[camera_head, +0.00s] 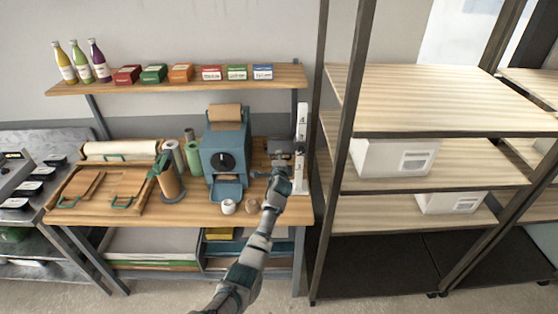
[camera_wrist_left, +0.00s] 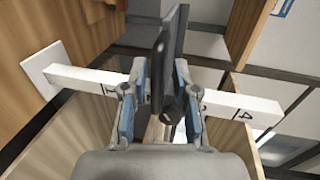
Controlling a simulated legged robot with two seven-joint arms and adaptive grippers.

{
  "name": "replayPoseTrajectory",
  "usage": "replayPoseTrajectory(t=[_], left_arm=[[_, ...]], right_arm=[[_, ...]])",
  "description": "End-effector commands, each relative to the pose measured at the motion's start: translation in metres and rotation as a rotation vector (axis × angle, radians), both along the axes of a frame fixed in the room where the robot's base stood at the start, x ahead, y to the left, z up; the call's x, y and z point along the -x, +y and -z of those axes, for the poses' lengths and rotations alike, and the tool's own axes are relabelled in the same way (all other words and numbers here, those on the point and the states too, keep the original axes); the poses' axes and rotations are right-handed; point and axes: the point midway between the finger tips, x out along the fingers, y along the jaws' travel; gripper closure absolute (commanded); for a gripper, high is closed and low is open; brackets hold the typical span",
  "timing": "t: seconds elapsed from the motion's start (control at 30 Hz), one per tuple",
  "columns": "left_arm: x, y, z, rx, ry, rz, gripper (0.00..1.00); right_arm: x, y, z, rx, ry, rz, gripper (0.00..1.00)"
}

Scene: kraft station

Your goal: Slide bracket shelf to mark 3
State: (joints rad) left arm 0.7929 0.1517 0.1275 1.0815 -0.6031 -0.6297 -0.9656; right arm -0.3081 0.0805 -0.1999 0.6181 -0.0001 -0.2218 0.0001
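The white upright rail (camera_head: 302,125) with dark numerals stands at the right end of the workbench. The dark bracket shelf (camera_head: 280,146) is partway up it. In the left wrist view the rail (camera_wrist_left: 75,78) runs sideways. A 4 shows right of the bracket, and another mark to the left is hard to read. My left gripper (camera_head: 283,168) is at the rail, just below the shelf. In the left wrist view its fingers (camera_wrist_left: 159,95) stand apart on either side of the dark bracket (camera_wrist_left: 171,50), with a gap on the left. My right gripper is out of view.
A blue grinder-like machine (camera_head: 226,150) and a white cup (camera_head: 228,207) stand left of my arm. An upper shelf (camera_head: 180,84) with bottles and boxes is above. A tall rack (camera_head: 345,110) stands close to the rail's right.

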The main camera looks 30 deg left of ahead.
Motion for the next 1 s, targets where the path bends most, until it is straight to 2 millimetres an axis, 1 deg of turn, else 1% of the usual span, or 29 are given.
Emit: replayPoseTrajectory(t=[0.17, 0.3, 0.47, 0.57, 0.9, 1.0], left_arm=[[0.000, 0.000, 0.002, 0.001, 0.003, -0.001, 0.63], [0.001, 0.000, 0.002, 0.001, 0.004, -0.001, 0.63], [0.009, -0.006, 0.000, -0.001, 0.003, -0.002, 0.63], [0.022, -0.014, -0.002, 0.000, 0.002, 0.000, 0.63], [0.077, -0.047, -0.016, 0.001, 0.003, 0.001, 0.63], [0.088, -0.054, -0.019, 0.001, 0.004, 0.000, 0.63]], right_arm=[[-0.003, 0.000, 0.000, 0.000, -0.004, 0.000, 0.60], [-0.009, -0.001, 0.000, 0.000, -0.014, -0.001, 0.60], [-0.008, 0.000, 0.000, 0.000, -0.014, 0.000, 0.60], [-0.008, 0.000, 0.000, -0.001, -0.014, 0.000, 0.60], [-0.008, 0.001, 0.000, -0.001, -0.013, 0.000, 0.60], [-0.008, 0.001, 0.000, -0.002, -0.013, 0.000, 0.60]])
